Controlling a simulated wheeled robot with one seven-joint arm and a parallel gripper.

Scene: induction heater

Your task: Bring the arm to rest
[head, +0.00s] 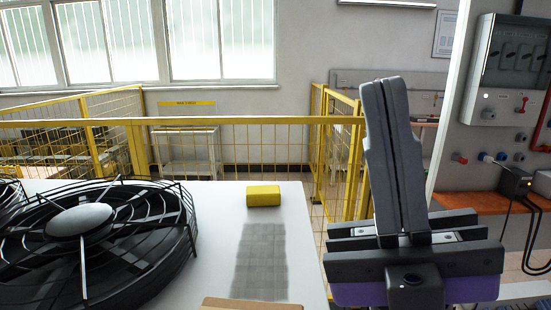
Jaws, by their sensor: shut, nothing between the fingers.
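My gripper (383,85) stands at the right of the head view with its two grey fingers pointing up and pressed together. Nothing is between them. Its dark base with purple sides fills the lower right. The gripper is to the right of the white surface's edge in the picture and appears apart from everything around it. The rest of my arm is out of view.
A white surface (210,215) holds a black caged fan (80,222) and a yellow block (263,196). A yellow mesh fence (245,150) stands behind. At right, a grey control panel (505,90) rises above an orange shelf (475,203) with a black device (515,183) and cables.

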